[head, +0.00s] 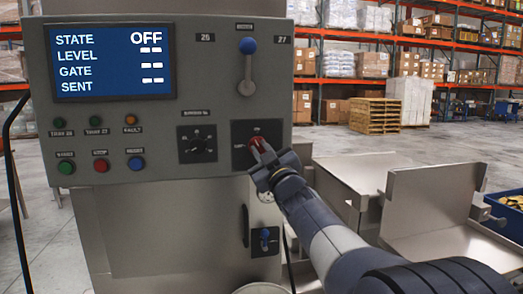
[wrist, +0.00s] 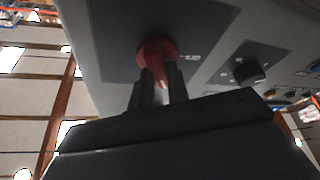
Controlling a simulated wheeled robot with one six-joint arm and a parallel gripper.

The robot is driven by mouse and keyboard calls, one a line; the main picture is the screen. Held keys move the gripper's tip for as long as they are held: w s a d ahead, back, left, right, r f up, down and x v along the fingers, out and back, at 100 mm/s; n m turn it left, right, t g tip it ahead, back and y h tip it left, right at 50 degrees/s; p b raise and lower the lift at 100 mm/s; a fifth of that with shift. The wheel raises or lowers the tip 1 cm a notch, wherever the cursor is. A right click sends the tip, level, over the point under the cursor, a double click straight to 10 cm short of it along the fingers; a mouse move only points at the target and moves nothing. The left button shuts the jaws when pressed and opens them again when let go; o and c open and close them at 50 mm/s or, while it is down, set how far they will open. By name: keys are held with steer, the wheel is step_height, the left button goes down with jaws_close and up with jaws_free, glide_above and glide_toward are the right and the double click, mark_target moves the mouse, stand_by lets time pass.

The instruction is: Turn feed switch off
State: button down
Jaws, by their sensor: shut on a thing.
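The feed switch is a red rotary handle (head: 259,145) on a dark plate at the lower right of the grey control panel (head: 215,100). My gripper (head: 264,158) is at the handle, with its fingers closed around it. In the wrist view the red handle (wrist: 156,55) sits between my two fingertips (wrist: 160,85), its grip part pinched between them. The screen (head: 111,62) on the panel reads STATE OFF, with dashes for LEVEL, GATE and SENT. The labels around the switch are too small to read surely.
A black selector knob (head: 198,144) is left of the switch, and a blue-topped lever (head: 248,62) is above it. Several coloured buttons (head: 100,165) line the panel's lower left. Metal trays (head: 440,200) stand at the right. Racks with boxes fill the background.

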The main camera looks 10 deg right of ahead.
steer(key=n+g+p, duration=0.1)
steer(key=n, duration=0.1)
steer(key=n+y+p, duration=0.1)
steer(key=n+p, duration=0.1)
steer(key=n, duration=0.1)
steer(key=n+g+y+p, duration=0.1)
steer(key=n+p, duration=0.1)
steer(key=n, duration=0.1)
steer(key=shift+d+r+g, duration=0.1)
steer(key=shift+r+g, duration=0.2)
steer(key=n+g+p, duration=0.1)
steer(key=n+p, duration=0.2)
steer(key=n, duration=0.1)
steer(key=shift+g, duration=0.3)
steer(key=shift+f+n+g+p, duration=0.1)
steer(key=shift+n+g+p, duration=0.2)
steer(key=shift+n+p, duration=0.5)
steer(key=shift+f+n, duration=0.1)
steer(key=shift+n, duration=0.2)
steer(key=c, duration=1.4)
jaws_free()
steer(key=shift+o, duration=0.2)
steer(key=b+v, duration=0.1)
steer(key=v, duration=0.9)
steer(key=shift+s+d, duration=0.15)
steer(key=shift+s, duration=0.2)
